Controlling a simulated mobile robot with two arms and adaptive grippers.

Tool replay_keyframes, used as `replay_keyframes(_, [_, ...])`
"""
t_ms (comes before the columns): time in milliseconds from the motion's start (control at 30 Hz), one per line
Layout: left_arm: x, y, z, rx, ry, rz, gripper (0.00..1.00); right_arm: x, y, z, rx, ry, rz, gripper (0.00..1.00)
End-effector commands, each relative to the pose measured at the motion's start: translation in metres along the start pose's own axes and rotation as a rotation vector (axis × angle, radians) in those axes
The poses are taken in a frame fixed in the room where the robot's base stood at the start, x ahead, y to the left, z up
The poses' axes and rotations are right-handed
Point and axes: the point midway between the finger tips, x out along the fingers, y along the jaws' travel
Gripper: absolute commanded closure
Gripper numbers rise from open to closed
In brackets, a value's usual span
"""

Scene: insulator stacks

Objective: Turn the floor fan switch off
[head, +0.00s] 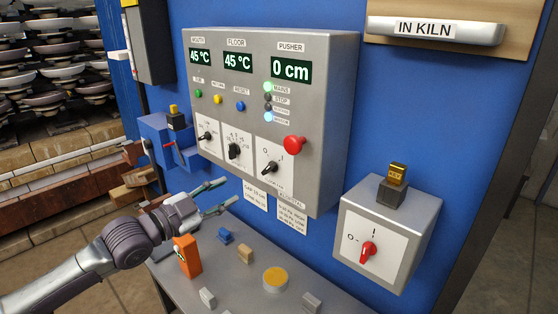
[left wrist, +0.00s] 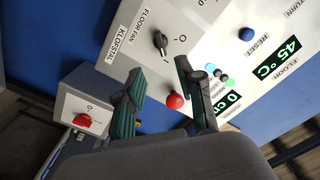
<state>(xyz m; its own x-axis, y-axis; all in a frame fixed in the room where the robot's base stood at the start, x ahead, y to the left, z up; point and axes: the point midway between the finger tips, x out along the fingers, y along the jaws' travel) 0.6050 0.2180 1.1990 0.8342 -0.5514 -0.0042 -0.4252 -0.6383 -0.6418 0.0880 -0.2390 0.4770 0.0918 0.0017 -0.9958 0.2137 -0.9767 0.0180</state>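The floor fan switch is a black rotary knob (head: 272,167) on a white plate, low on the grey control panel (head: 325,90). In the left wrist view the knob (left wrist: 161,42) sits beside the words FLOOR FAN, with O and I marks around it. I cannot tell clearly which mark it points to. My left gripper (head: 230,190) is open and empty, below and left of the knob in the head view. In the left wrist view its two fingers (left wrist: 160,66) stand apart, with the knob just beyond and between their tips, not visibly touched. My right gripper is not in view.
A red button (head: 294,146) sits right of the knob. Two other black knobs (head: 234,151) are to its left. A grey box with a red switch (head: 368,250) is at the right. Below, a grey shelf holds an orange block (head: 187,255) and a yellow-topped button (head: 275,278).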

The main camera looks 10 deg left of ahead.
Motion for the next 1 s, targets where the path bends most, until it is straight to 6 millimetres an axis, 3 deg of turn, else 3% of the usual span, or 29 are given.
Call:
replay_keyframes(167, [0.019,-0.002,-0.004,-0.002,0.005,0.000,0.62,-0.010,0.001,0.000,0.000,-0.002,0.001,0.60])
replay_keyframes(600, [0.109,-0.002,-0.005,0.000,0.003,0.000,0.62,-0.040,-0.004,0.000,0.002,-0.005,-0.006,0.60])
replay_keyframes(800, [0.131,-0.001,-0.002,0.000,0.002,0.000,0.62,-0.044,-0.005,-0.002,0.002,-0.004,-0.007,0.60])
replay_keyframes(1000, [0.137,0.000,-0.001,0.002,0.002,0.000,0.62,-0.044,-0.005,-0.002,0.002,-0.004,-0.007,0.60])
